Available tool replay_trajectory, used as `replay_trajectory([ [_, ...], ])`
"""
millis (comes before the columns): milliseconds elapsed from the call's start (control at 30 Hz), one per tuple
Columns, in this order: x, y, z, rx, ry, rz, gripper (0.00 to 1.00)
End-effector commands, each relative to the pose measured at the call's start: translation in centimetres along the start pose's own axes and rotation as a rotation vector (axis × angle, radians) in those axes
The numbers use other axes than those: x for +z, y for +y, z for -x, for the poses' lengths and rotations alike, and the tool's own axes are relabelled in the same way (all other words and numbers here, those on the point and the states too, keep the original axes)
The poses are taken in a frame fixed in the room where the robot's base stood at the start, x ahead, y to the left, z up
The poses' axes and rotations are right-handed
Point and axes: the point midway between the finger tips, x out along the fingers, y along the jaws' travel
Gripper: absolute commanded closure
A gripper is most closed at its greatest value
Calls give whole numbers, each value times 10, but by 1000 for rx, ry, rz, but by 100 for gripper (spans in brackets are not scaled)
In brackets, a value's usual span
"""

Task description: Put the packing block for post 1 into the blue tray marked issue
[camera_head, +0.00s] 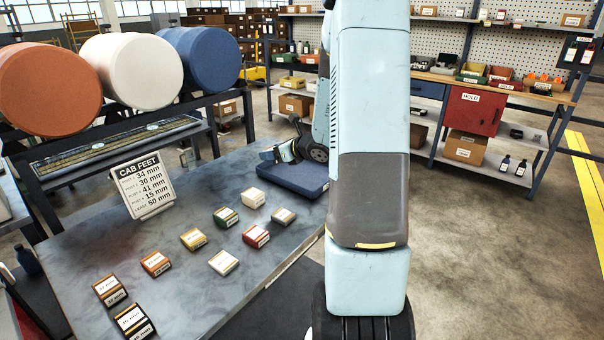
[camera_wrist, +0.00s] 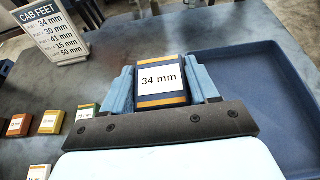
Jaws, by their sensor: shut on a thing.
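My gripper (camera_wrist: 163,88) is shut on a dark blue block with brass-coloured bands and a white label reading "34 mm" (camera_wrist: 160,78). The sign "CAB FEET" (camera_head: 143,185) appears to list 34 mm on its top line, for post 1; it also shows in the wrist view (camera_wrist: 52,32). The blue tray (camera_head: 290,180) lies at the table's far right. In the wrist view the tray (camera_wrist: 245,75) is to the right of the held block. In the head view my gripper (camera_head: 280,153) is above the tray's far left part. No "issue" mark is readable.
Several other labelled blocks stand on the grey table, among them a white one (camera_head: 253,199) close to the tray, a green one (camera_head: 226,217) and a red one (camera_head: 256,236). The visible tray floor is empty. Three large rolls (camera_head: 135,70) stand behind the table.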

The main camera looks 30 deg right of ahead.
Motion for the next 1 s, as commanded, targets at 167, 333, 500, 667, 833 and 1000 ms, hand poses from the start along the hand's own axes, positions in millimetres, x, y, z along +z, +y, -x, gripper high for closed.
replay_trajectory([
  [167,-4,-14,-7,1,3,-1,73],
  [333,-9,-37,-30,0,3,-1,73],
  [500,-14,-61,-54,0,2,-1,73],
  [667,-25,-80,-75,0,3,-3,73],
  [833,-42,-95,-95,0,2,-2,73],
  [1000,-52,-105,-108,-1,2,0,73],
])
